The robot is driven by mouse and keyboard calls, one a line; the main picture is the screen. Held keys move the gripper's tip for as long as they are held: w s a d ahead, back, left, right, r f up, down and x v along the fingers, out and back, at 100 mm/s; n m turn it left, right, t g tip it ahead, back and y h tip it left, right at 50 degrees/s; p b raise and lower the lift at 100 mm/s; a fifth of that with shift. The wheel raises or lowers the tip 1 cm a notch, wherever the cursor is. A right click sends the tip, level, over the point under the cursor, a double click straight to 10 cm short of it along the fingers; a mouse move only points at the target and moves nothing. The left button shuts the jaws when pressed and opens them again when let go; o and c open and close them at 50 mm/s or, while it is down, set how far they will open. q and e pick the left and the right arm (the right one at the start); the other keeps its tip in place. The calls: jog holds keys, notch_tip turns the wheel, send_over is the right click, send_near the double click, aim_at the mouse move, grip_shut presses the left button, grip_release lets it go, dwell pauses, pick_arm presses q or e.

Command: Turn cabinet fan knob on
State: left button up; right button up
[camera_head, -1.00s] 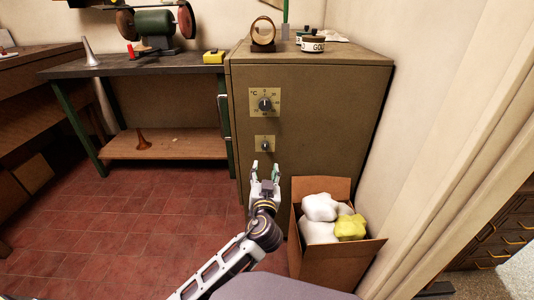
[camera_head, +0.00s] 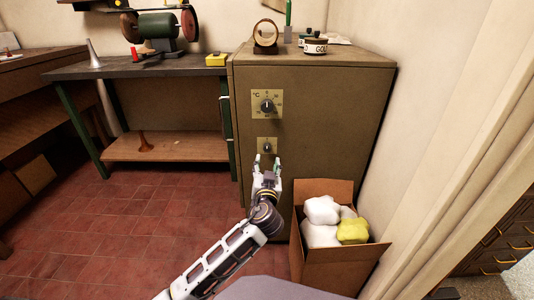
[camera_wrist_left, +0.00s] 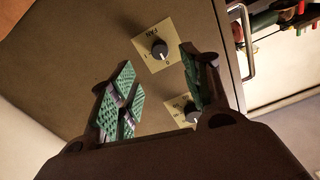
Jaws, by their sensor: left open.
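The tan cabinet (camera_head: 330,110) carries two dial plates on its front. The fan knob (camera_head: 267,147) is the small dark knob on the lower plate. In the left wrist view the fan knob (camera_wrist_left: 159,48) sits on a plate marked FAN, between the finger directions and beyond the tips. My left gripper (camera_head: 267,161) is open, just below and in front of the fan knob, its fingers apart and empty. I see no contact with the knob. In the left wrist view the gripper (camera_wrist_left: 156,60) shows green ribbed pads. My right gripper is not in view.
The larger temperature dial (camera_head: 267,106) is above the fan knob; a finger partly covers its plate in the wrist view. A cardboard box (camera_head: 333,268) with white and yellow lumps stands right of my arm. A workbench (camera_head: 150,68) is at left.

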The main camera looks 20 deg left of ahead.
aim_at(267, 149)
pick_arm(q)
jog(key=shift+b+x, duration=1.2)
jog(key=shift+x, duration=3.35)
jog(key=c, duration=1.1)
jog(key=shift+o, duration=0.2)
